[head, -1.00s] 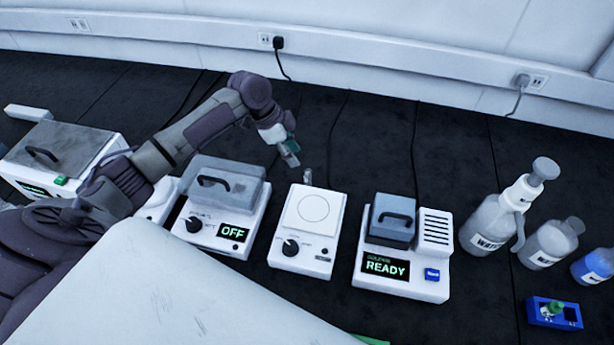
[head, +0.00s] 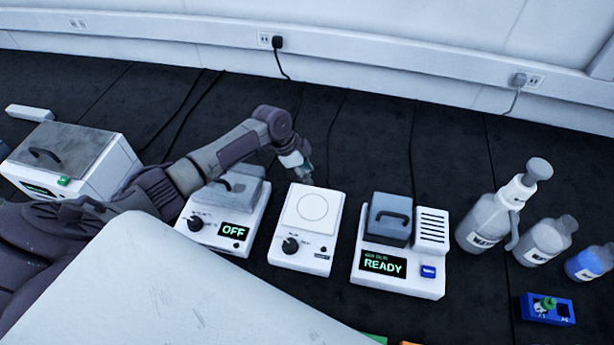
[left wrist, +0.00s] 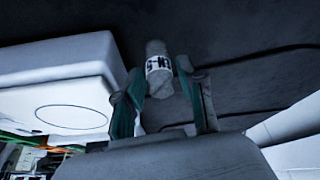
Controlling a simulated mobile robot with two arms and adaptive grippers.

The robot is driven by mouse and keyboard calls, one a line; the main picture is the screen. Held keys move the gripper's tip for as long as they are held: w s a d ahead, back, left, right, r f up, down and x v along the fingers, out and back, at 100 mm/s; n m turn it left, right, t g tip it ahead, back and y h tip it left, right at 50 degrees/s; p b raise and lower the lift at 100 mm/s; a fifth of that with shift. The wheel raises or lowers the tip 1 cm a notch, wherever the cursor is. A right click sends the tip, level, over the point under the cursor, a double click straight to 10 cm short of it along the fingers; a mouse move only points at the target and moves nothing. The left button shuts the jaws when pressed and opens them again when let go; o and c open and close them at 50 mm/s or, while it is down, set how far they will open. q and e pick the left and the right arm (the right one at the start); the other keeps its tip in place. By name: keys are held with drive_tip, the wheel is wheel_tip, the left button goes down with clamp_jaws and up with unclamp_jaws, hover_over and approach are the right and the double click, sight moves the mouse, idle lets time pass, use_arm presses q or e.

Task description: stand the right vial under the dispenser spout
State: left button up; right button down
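In the left wrist view a small pale vial (left wrist: 158,72) with a black-on-white label lies between the fingertips of my left gripper (left wrist: 162,80). The fingers stand apart, one on each side, with narrow gaps; I see no clear grip. In the head view my left gripper (head: 304,172) is behind the white knob device and hides the vial there. A white-topped dispenser bottle (head: 480,224) with a bent side spout (head: 514,228) stands at the right. A blue rack (head: 548,318) holds a green-capped item (head: 548,303). My right gripper is not in view.
A white knob device (head: 304,258) sits just in front of my left gripper. An OFF unit (head: 225,228) is left of it, a READY unit (head: 398,275) right of it. Two more bottles (head: 543,242) (head: 589,265) stand right of the dispenser. Dark table behind is mostly clear, with cables.

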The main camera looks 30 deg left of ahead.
sight(306, 170)
use_arm(q)
drive_tip(key=c, duration=0.6)
drive_tip(key=shift+c, duration=0.2)
drive_tip(key=shift+r, duration=0.45)
wheel_tip(306, 170, up, 3)
drive_tip(key=shift+w+f+b, duration=0.1)
drive_tip(key=shift+f+b, duration=0.1)
drive_tip(key=shift+b, duration=0.2)
drive_tip(key=s+d+r+b, duration=0.2)
drive_tip(key=s+d+r, duration=0.1)
drive_tip(key=d+r, duration=0.65)
drive_tip(key=s+a+r+n+t+y, duration=0.1)
drive_tip(key=s+r+n+t+y, duration=0.1)
drive_tip(key=s+r+n+y, duration=0.2)
wheel_tip(306, 170, up, 6)
drive_tip(key=s+n, duration=0.3)
drive_tip(key=n, duration=0.5)
drive_tip(key=shift+a+n+t, duration=0.15)
drive_tip(key=shift+n+t, duration=0.15)
